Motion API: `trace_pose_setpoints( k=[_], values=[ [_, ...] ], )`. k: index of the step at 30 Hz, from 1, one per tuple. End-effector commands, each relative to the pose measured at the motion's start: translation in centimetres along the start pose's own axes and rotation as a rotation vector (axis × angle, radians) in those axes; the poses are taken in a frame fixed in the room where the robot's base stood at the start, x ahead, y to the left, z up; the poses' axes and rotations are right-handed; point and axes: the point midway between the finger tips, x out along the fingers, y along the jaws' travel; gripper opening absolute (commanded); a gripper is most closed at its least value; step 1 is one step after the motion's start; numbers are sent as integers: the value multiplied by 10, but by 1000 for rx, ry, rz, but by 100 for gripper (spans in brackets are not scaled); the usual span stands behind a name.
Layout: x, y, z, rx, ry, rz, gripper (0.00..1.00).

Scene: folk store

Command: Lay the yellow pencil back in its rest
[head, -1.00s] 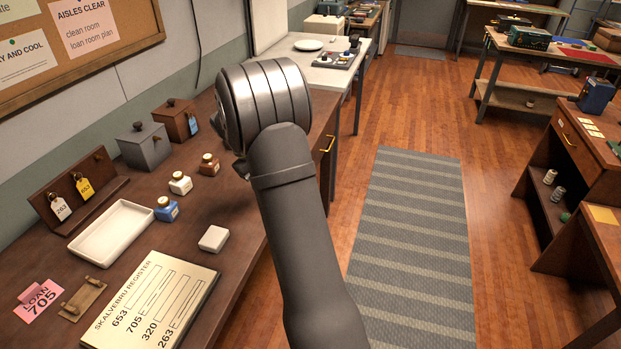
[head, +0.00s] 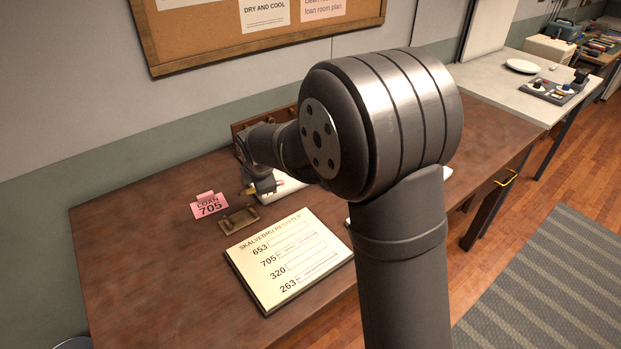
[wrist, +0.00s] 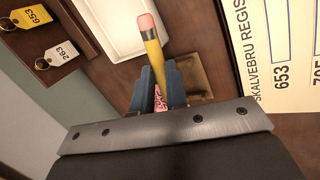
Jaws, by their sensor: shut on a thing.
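My gripper (head: 262,188) is shut on the yellow pencil (wrist: 152,48), whose pink eraser end sticks out past the blue fingers in the wrist view. There my gripper (wrist: 160,88) hides the pencil's other end. In the head view only a small yellowish bit of the pencil shows at the fingers. The small brown rest (head: 240,219) lies empty on the desk, just below the gripper in the head view. In the wrist view the rest (wrist: 196,76) shows right beside the pencil, partly behind the right finger. The gap in height between pencil and rest is hard to tell.
The register board (head: 290,260) lies right of the rest. A pink loan 705 card (head: 209,206) stands left of it. A white tray (wrist: 112,28) and the key rack with tags (wrist: 45,38) are close by. The desk's left front (head: 150,280) is clear.

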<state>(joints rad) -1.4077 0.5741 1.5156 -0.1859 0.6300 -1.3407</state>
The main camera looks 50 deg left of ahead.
Motion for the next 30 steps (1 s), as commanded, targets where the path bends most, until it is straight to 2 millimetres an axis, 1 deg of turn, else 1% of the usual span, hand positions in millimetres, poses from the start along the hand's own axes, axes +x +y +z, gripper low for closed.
trace_pose_setpoints(
  k=[1,3,6,9,12,17,30],
  values=[
    [-3,1,-17,-47,31,8,0],
    [-7,2,-36,-106,69,16,0],
    [-11,2,-55,-170,108,24,0],
    [-14,2,-67,-207,133,28,0],
    [-14,1,-72,-225,143,29,0],
    [-8,-2,-73,-227,144,29,0],
    [24,-17,-74,-225,143,28,0]
  ],
)
